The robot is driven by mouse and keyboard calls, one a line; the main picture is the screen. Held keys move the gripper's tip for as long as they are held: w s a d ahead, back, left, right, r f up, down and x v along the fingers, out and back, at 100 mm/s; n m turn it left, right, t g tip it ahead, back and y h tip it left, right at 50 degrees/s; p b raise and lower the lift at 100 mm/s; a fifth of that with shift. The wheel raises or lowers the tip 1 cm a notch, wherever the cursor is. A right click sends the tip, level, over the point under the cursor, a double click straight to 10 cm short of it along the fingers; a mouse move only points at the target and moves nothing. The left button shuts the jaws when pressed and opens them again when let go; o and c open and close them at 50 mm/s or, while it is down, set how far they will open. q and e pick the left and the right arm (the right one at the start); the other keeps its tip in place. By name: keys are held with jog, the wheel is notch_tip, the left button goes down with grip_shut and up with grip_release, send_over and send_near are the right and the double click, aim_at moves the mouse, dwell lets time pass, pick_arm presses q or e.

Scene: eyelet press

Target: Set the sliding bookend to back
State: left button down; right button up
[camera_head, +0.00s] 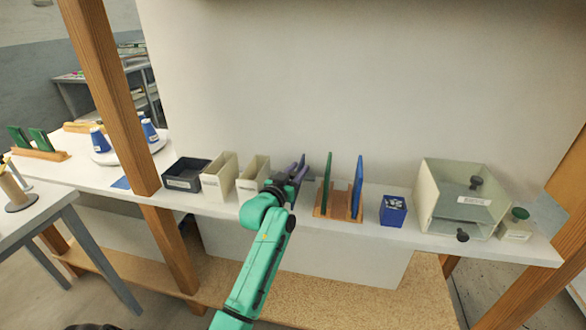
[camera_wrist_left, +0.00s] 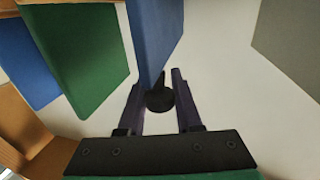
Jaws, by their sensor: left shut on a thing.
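A wooden bookend stand (camera_head: 323,212) sits on the white shelf and carries a green upright panel (camera_head: 328,178) and a blue upright panel (camera_head: 357,184). My left gripper (camera_head: 299,168) is just left of the green panel, in front of the wall. In the left wrist view, my left gripper (camera_wrist_left: 159,82) has its two dark fingers on either side of a black knob (camera_wrist_left: 160,99), at the edge of a near blue panel (camera_wrist_left: 155,38). A green panel (camera_wrist_left: 82,65) and another blue panel (camera_wrist_left: 25,65) show beside it. The head view hides the knob. My right gripper is not in view.
Left of my gripper stand cream bins (camera_head: 219,181) and a dark tray (camera_head: 184,174). To the right are a small blue box (camera_head: 393,211) and a pale cabinet (camera_head: 455,195) with black knobs. A wooden post (camera_head: 113,95) rises at the left.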

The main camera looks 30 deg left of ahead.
pick_arm(q)
jog(key=c, duration=0.8)
grip_release()
jog(key=shift+d+f, duration=0.1)
jog(key=shift+d, duration=0.05)
jog(key=shift+o, duration=1)
jog(key=shift+w+d, duration=0.1)
jog(key=shift+d, duration=0.05)
jog(key=shift+s, duration=0.25)
jog(key=s+d+b, duration=0.1)
jog(key=s+b, duration=0.1)
jog(key=s, duration=1.2)
